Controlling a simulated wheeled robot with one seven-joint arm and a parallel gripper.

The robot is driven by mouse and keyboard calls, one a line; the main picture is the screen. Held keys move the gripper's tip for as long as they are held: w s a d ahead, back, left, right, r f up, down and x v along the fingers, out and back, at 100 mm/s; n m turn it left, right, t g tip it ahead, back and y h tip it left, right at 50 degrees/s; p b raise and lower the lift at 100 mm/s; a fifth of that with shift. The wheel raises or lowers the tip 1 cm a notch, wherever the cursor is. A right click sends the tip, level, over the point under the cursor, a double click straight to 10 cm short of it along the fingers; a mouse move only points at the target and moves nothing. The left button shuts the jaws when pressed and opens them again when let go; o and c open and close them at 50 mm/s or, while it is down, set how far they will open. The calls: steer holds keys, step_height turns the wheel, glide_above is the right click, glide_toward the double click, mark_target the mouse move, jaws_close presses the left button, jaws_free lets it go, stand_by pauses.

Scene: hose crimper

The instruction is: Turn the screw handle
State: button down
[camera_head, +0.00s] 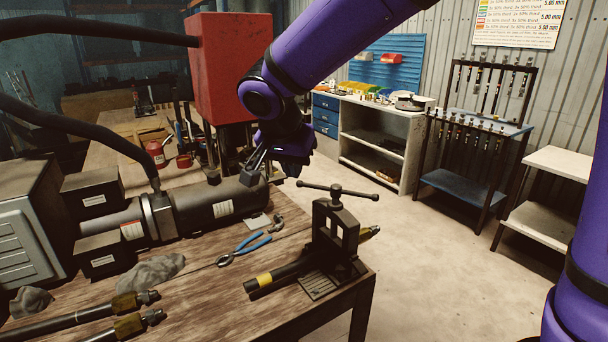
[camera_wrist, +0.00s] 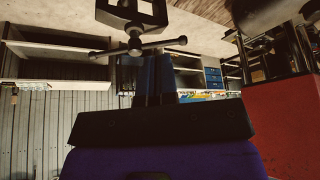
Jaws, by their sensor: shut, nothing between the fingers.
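The screw handle (camera_head: 354,192) is a dark crossbar with rounded ends on top of a black clamp (camera_head: 322,232). The clamp stands upright at the wooden bench's front right corner. My gripper (camera_head: 254,163) is up and to the left of the handle, shut and empty, and apart from it. In the wrist view, which appears upside down, the handle (camera_wrist: 168,43) crosses just beyond my finger tips (camera_wrist: 155,62), with part of the clamp frame (camera_wrist: 112,14) above. The picture does not show the exact gap between fingers and handle.
Blue-handled pliers (camera_head: 245,248) and a dark rod with a yellow band (camera_head: 268,280) lie on the bench (camera_head: 205,285). A large cylinder (camera_head: 215,205) and a red box (camera_head: 228,65) stand behind and left. Floor to the right of the clamp is open.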

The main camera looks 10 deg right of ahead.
mark_target(311, 187)
steer(key=w+d+f, duration=0.5)
steer(key=w+f, duration=0.1)
steer(key=f, duration=0.1)
steer(key=shift+w+f, duration=0.3)
steer(key=shift+f, duration=0.1)
steer(key=shift+w+d+m+g+h, duration=0.1)
steer(key=shift+w+m+g+h, duration=0.45)
steer(key=shift+m, duration=0.65)
steer(key=shift+w+d+m, duration=0.25)
steer(key=shift+w+m, duration=0.25)
steer(key=shift+m, duration=0.3)
steer(key=shift+h, duration=0.25)
steer(key=shift+f, duration=0.1)
